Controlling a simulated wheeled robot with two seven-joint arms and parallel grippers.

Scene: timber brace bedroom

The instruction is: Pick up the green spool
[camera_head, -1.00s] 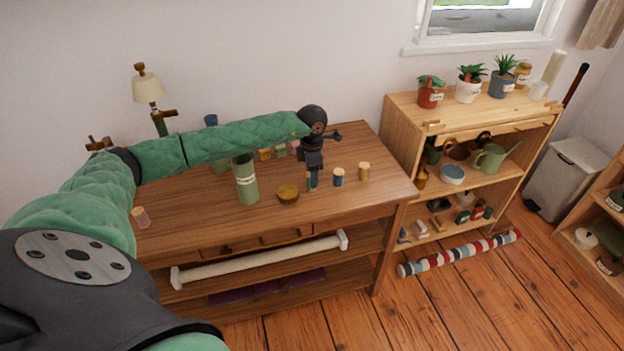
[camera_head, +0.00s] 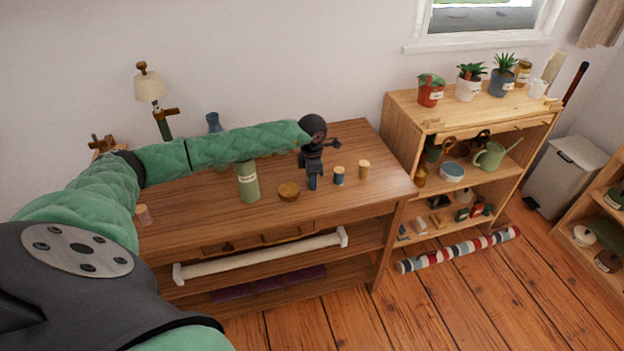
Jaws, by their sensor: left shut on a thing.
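My left gripper (camera_head: 313,184) points down at the wooden table (camera_head: 245,223), near the middle of its right half. It is shut on the green spool, which its fingers hide almost fully. I cannot tell whether the spool is clear of the tabletop. A blue spool (camera_head: 338,175) and a tan spool (camera_head: 364,169) stand just to the right of the gripper. My right gripper is not in view.
A small brown bowl (camera_head: 289,192) and a green labelled canister (camera_head: 248,182) stand left of the gripper. A lamp (camera_head: 150,88) and a blue vase (camera_head: 214,122) are at the back left. A wooden shelf (camera_head: 405,110) with plants stands to the right. The table's front right is clear.

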